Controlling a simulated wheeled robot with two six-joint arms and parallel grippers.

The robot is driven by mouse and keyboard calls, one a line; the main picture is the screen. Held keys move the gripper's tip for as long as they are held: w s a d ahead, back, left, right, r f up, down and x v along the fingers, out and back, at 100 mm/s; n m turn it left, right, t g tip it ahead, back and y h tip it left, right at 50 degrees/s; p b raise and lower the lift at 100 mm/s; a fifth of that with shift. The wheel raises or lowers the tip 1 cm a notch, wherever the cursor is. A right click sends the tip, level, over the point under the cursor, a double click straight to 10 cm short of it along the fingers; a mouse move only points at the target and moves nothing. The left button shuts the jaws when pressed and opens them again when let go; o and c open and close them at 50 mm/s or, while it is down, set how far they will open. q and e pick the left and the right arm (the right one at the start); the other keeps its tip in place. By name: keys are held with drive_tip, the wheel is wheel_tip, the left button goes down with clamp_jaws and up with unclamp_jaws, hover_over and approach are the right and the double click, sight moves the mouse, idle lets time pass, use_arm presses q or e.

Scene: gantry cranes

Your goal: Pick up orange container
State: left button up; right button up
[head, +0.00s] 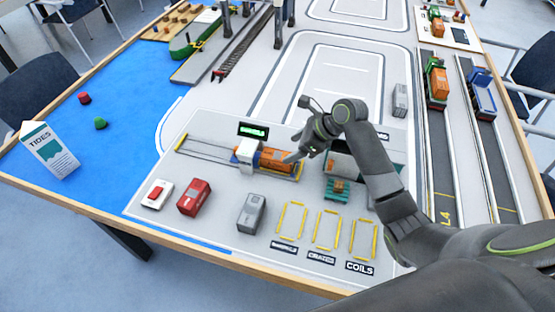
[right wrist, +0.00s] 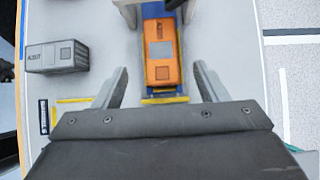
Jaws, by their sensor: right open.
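The orange container (head: 275,159) lies on a low carriage with a white block at its left end, on the rail strip in the middle of the table. In the right wrist view the orange container (right wrist: 161,50) lies ahead, on a blue and yellow bed. My right gripper (head: 294,153) is at the container's right end, empty. Its two fingers are spread wide in the wrist view (right wrist: 160,75), with the near end of the container in line between them. I cannot tell its exact height above the container. My left gripper is not in view.
A grey container (head: 251,213) and a red container (head: 194,198) stand in front of the rail, beside a red-button box (head: 157,194). Yellow marked bays (head: 327,230) lie at the front right. Another orange container (head: 440,82) rides a truck at the right.

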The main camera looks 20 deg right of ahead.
sight(279, 155)
drive_tip(key=x, duration=0.8)
drive_tip(key=shift+w, duration=0.1)
drive_tip(key=shift+r, duration=0.1)
drive_tip(key=c, duration=1.1)
